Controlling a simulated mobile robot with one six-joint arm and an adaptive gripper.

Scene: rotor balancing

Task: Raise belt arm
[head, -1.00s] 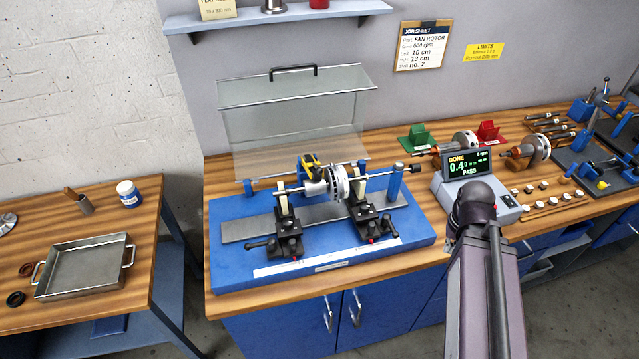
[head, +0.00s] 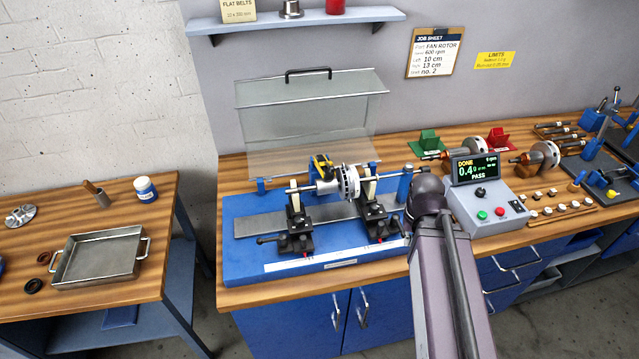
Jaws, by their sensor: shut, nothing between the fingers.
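The balancing machine has a blue base (head: 245,262) on the wooden bench. A silver and white rotor (head: 348,184) lies across two black support stands (head: 297,228). A yellow and black part (head: 322,168) sits at the rotor's left side and may be the belt arm; its pose is too small to tell. The clear guard (head: 305,115) with a black handle stands up behind the rotor. My arm comes up from the bottom, right of the machine, and its dark joint is near the base's right end. My gripper is not visible, hidden beyond my arm.
The control box (head: 487,205) shows "DONE", 0.4 and "PASS" just right of my arm. Green (head: 429,141) and red (head: 499,139) stands and spare rotors are behind it. A side table at left holds a metal tray (head: 97,256) and a jar (head: 145,189).

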